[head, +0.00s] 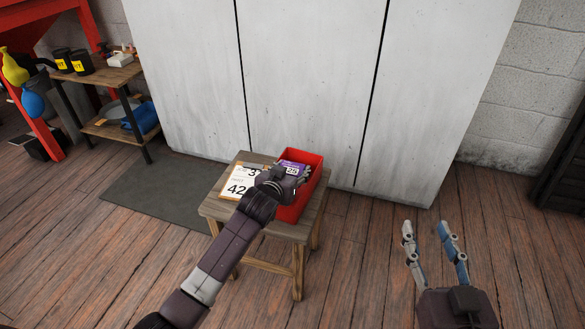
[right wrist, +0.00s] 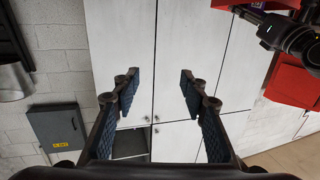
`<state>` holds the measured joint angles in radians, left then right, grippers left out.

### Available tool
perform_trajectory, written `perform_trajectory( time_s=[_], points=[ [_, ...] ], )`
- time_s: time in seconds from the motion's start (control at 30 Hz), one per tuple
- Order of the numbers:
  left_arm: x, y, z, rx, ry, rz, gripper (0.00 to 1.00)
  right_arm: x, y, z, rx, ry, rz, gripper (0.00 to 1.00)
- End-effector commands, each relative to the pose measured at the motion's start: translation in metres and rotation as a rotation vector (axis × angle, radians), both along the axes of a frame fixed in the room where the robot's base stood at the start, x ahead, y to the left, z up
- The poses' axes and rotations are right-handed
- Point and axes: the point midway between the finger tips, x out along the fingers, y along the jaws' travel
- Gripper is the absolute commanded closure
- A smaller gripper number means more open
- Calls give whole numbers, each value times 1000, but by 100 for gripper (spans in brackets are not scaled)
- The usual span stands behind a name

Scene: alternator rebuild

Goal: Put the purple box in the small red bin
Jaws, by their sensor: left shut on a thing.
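The small red bin (head: 293,213) stands on the right part of a small wooden stool. The purple box (head: 292,168), with white digits on its label, is within the bin's outline near its far end. My left gripper (head: 284,180) is shut on the purple box and partly covers it. I cannot tell whether the box is inside the bin or just above it. My right gripper (head: 431,234) is open and empty, away from the stool to the right. Its spread fingers also show in the right wrist view (right wrist: 157,84).
White cards with black numbers (head: 239,184) lie on the stool (head: 217,210) left of the bin. Tall pale cabinets (head: 310,80) stand behind it. A wooden shelf unit (head: 103,75) with dark canisters (head: 82,63) is at left. The floor around my right gripper is clear.

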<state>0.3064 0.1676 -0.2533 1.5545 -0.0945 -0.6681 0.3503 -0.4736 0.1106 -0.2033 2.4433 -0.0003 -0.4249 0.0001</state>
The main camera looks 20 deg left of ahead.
Motion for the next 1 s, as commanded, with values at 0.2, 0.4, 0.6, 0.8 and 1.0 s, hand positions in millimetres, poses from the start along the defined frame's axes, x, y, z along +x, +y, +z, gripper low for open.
perform_trajectory(
  time_s=[0.2,0.4,0.6,0.8,1.0],
  points=[
    [0,0,-5,0,-1,0,75,0,1,3,4,-13,1,60],
    [0,0,-5,0,0,0,43,0,1,4,5,-16,2,60],
    [0,0,-4,0,-1,0,43,1,1,4,5,-16,2,60],
    [-3,0,9,0,0,0,43,-1,-1,-8,-10,41,-1,60],
    [-22,0,18,0,-1,-1,43,-11,-9,-47,-54,216,-14,60]
  ],
)
